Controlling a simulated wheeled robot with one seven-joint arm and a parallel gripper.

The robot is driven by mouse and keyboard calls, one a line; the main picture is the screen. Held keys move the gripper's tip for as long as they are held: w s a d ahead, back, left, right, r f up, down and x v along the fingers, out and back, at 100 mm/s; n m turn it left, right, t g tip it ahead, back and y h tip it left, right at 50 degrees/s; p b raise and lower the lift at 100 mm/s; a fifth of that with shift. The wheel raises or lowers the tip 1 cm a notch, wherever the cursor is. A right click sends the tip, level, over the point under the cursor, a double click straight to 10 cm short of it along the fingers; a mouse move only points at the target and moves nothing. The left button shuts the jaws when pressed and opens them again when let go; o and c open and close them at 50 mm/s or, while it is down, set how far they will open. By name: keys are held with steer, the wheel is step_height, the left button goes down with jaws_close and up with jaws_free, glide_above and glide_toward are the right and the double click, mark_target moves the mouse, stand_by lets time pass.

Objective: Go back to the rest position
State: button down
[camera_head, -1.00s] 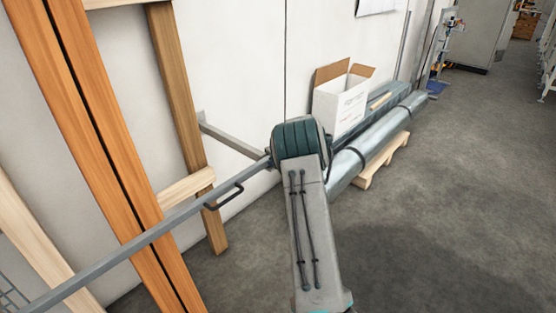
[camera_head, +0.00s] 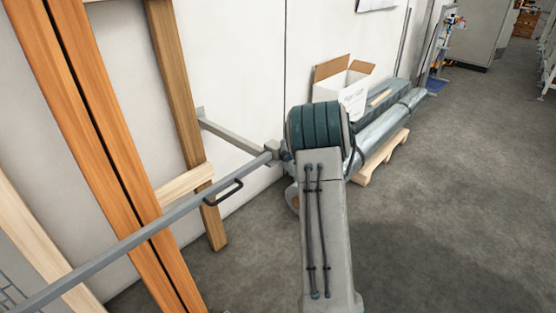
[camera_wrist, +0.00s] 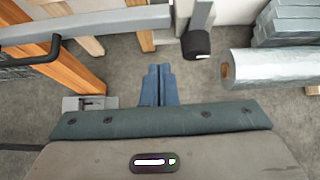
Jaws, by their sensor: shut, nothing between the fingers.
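My gripper (camera_wrist: 158,84) shows in the wrist view as two blue fingers side by side, closed together and empty, above the grey concrete floor. In the head view my gripper is hidden behind my own grey arm, which rises from the lower middle to a teal padded joint. No task object is held. A grey metal rail (camera_head: 135,248) with a black handle (camera_head: 224,193) runs diagonally to the left of my arm. In the wrist view the rail (camera_wrist: 120,22) crosses the top left, apart from the fingers.
Orange wooden beams (camera_head: 88,150) and a wooden frame (camera_head: 172,80) stand at left against the white wall. A silver wrapped roll (camera_head: 385,130) lies on a pallet (camera_head: 381,160) beside an open white box (camera_head: 345,85). The floor (camera_head: 465,210) at right is clear.

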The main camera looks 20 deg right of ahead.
steer(key=v, duration=0.5)
steer(key=shift+s+a+f, duration=0.1)
steer(key=shift+a, duration=0.1)
